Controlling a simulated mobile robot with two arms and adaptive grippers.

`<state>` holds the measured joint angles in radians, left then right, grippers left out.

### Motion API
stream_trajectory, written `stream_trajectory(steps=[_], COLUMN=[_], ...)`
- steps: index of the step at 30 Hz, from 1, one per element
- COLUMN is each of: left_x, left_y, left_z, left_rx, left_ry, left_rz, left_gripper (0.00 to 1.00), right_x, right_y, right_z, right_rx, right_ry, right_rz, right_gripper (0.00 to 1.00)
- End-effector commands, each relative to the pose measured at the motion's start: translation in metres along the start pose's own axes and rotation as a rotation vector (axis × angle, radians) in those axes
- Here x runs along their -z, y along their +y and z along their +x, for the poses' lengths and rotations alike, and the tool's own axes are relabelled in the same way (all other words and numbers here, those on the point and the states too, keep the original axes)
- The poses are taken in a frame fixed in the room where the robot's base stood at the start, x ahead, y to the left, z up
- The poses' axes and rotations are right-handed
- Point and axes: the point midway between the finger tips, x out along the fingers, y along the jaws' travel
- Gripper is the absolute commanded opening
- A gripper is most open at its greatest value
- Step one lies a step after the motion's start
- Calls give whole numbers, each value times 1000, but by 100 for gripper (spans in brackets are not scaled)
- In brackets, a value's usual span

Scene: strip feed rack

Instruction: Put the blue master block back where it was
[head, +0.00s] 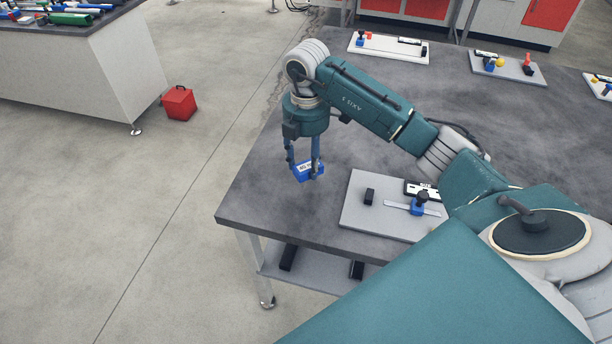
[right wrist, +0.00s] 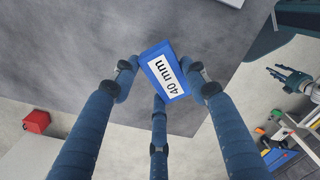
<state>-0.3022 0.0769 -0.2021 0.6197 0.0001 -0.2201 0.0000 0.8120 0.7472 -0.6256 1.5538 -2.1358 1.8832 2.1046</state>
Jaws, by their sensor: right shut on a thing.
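The blue master block (head: 308,172) has a white label, which reads "40 mm" in the right wrist view (right wrist: 166,74). My right gripper (head: 304,165) points down and is shut on the block. It holds the block over the left part of the dark grey table, and a gap to the top cannot be judged exactly. In the right wrist view the block sits tilted between the fingertips. A grey gripper, apparently my left one (right wrist: 291,80), shows small at the right of that view; its finger opening is unclear.
A light plate (head: 362,219) with a black block, a steel strip and a blue clamp lies right of the block. More fixture plates (head: 388,48) stand along the table's far side. The table (head: 262,195) is bare around the block. A red box (head: 179,103) is on the floor.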

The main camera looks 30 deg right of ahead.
Motion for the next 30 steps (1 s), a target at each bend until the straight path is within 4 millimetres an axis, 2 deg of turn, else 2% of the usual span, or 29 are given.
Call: stream_trajectory(steps=[4, 8, 16, 29, 30], left_x=[0, 0, 2, 4, 4], left_y=[-7, -8, -7, -1, -1], left_z=[-6, -7, -15, -13, -13], left_rx=[8, 9, 8, 0, 1], left_ry=[-1, -1, 1, 3, 3], left_rz=[-2, -3, -2, 1, 1], left_gripper=[40, 40, 40, 40, 40], right_x=[0, 0, 1, 0, 0], right_y=[0, 1, 0, 1, 0], right_z=[17, 25, 60, 69, 70], right_rx=[-1, -2, 0, -3, 0], right_ry=[1, 2, 2, 1, 0], right_rz=[0, 0, -1, -1, -1], right_gripper=[0, 0, 0, 0, 48])
